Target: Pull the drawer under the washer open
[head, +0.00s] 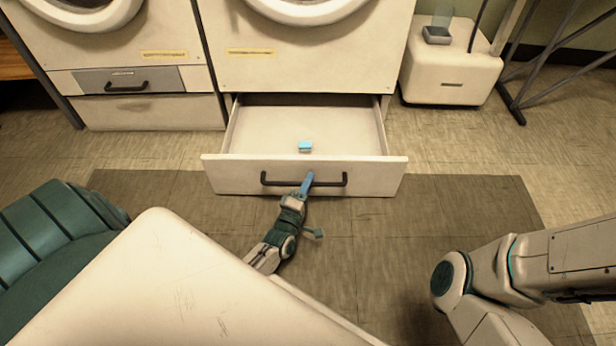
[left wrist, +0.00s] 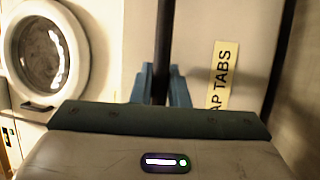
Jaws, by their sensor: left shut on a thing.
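The drawer (head: 225,177) under the right-hand washer (head: 300,60) stands pulled well out, and its inside shows. A small light-blue box (head: 305,146) lies in it near the front. The drawer front has a dark bar handle (head: 330,183). My left gripper (head: 307,183) is shut on this handle, right of its left end. In the left wrist view the blue fingers sit on both sides of the dark bar handle (left wrist: 164,50), and a label reading "AP TABS" (left wrist: 222,75) shows beside it. My right arm comes in at the right, but its gripper is not in view.
A second washer with a shut drawer (head: 130,85) stands to the left. A white cabinet (head: 452,70) with a small device on it and a dark metal frame (head: 515,105) stand at the right. A dark mat (head: 440,215) covers the floor before the drawer.

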